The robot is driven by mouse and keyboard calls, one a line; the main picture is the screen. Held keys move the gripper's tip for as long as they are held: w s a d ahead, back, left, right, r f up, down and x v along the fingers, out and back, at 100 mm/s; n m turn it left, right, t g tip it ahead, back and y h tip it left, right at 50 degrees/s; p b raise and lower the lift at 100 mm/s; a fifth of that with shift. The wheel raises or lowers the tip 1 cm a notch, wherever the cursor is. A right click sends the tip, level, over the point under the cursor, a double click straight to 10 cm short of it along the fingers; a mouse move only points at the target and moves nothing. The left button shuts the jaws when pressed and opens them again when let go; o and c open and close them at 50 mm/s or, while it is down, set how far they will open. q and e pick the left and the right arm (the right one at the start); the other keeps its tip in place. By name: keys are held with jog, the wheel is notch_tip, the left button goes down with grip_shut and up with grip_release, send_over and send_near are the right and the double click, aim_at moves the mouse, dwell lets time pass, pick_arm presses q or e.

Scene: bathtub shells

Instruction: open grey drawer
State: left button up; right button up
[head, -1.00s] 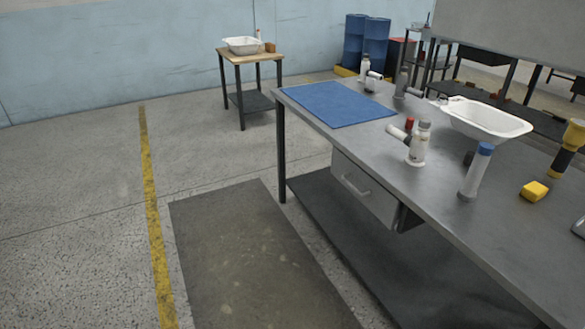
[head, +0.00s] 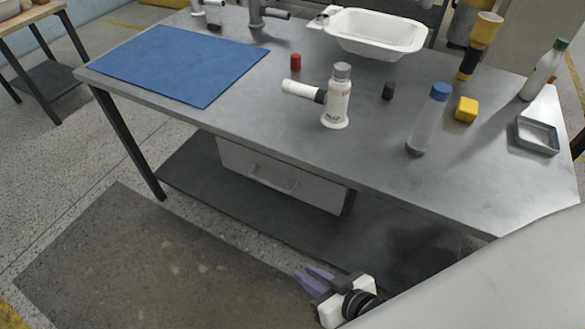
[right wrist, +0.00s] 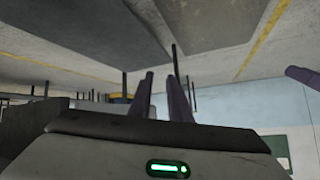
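The grey drawer (head: 315,192) hangs under the front edge of the metal workbench (head: 230,120) in the head view. It looks shut, its front flush, with a bar handle (head: 273,182) across it. My right gripper (head: 309,273) is below and to the right of the handle, well apart from it, over the floor side. Its purple fingers stand apart with nothing between them, also in the right wrist view (right wrist: 161,76). The drawer is not recognisable in the right wrist view. A purple piece (right wrist: 303,77) at its right edge looks like part of my left gripper.
On the bench are a blue mat (head: 180,62), a white tub (head: 375,32), a white bottle (head: 337,100), a blue-capped bottle (head: 428,120) and a yellow block (head: 466,109). A lower shelf (head: 215,190) lies under the drawer. The floor mat (head: 130,255) is clear.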

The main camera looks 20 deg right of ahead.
jog(key=w+m+t+y+b, duration=0.2)
jog(key=w+m+t+b, duration=0.15)
jog(key=w+b, duration=0.35)
jog(key=m+t+y+b, duration=0.2)
jog(key=m+t+b, duration=0.3)
jog(key=t, duration=0.1)
send_near(272, 184)
jog(key=x, duration=1)
jog(key=shift+f, duration=0.3)
pick_arm(q)
notch_tip(272, 184, down, 9)
jog(key=d, duration=0.1)
jog(key=shift+d+h, duration=0.3)
jog(key=shift+h, duration=0.1)
pick_arm(e)
jog(key=shift+w, duration=0.15)
jog(key=shift+c, duration=0.3)
pick_arm(q)
jog(key=shift+w, duration=0.1)
pick_arm(e)
grip_shut()
